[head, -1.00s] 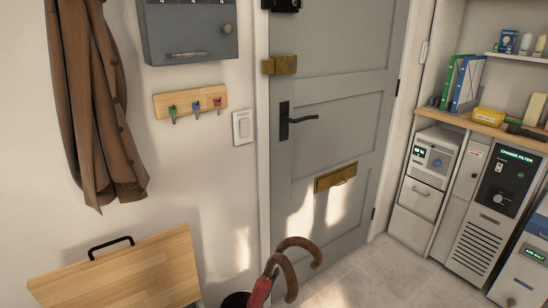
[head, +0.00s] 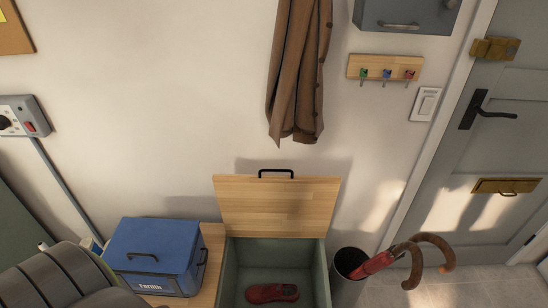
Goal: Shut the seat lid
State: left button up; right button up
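The seat lid (head: 278,207) is a light wooden panel standing open, raised against the wall behind the box. A black handle (head: 276,173) is on its top edge. Below it is the open green seat box (head: 229,272), with a red shoe (head: 272,293) lying inside on its floor. Neither of my grippers shows in the head view.
A blue box (head: 153,256) stands on the wooden bench top left of the opening, with a grey ribbed object at the lower left. A dark bin (head: 349,263) with umbrellas (head: 385,262) stands close on the right. A brown coat (head: 299,75) hangs above the lid.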

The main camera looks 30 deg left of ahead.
aim_at(283, 207)
jog(key=u, duration=1.05)
jog(key=j+z, duration=0.1)
jog(key=j, duration=0.1)
